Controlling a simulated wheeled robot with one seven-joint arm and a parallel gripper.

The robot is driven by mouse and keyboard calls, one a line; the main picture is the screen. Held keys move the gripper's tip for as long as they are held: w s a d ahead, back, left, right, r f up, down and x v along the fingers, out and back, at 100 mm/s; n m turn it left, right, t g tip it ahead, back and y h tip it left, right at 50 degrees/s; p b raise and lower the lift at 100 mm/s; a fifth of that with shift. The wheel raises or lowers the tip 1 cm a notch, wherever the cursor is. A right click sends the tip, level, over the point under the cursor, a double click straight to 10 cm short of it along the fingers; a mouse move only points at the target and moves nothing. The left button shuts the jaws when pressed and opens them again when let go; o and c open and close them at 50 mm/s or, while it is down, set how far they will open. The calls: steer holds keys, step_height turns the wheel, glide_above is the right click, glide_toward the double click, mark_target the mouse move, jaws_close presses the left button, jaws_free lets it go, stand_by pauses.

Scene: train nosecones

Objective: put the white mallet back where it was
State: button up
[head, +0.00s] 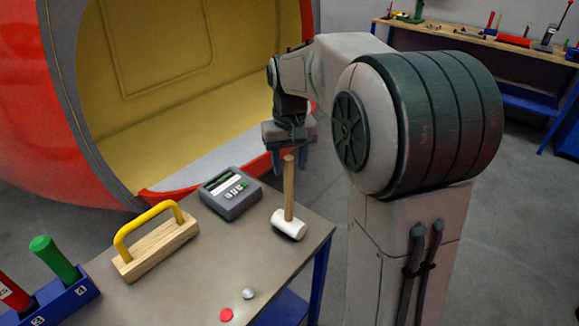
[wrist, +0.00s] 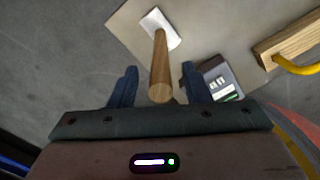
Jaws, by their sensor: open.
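The white mallet (head: 289,224) stands on its head on the table, with its wooden handle pointing up. It stands near the table's right edge in the head view. In the wrist view its white head (wrist: 158,25) lies beyond the handle, whose end (wrist: 160,92) shows between the two blue fingers. My gripper (head: 291,150) is above the mallet, pointing down around the top of the handle. In the wrist view the gripper (wrist: 160,88) is open, with a gap on each side of the handle.
A grey device (head: 230,192) with a screen stands left of the mallet. A wooden block with a yellow handle (head: 155,240) is further left. A blue holder (head: 62,300) with red and green handles is at lower left. A red button (head: 226,314) and a silver knob (head: 248,294) are in front.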

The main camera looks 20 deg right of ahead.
step_height(320, 180, up, 10)
steer(key=shift+r, duration=0.25)
steer(key=s+f+t, duration=0.1)
steer(key=s+f, duration=0.5)
steer(key=s, duration=0.4)
steer(key=s+f+t, duration=0.2)
steer(key=s+f, duration=0.5)
steer(key=s, duration=0.4)
steer(key=shift+f, duration=0.1)
steer(key=shift+c, duration=0.7)
steer(key=shift+a, duration=0.15)
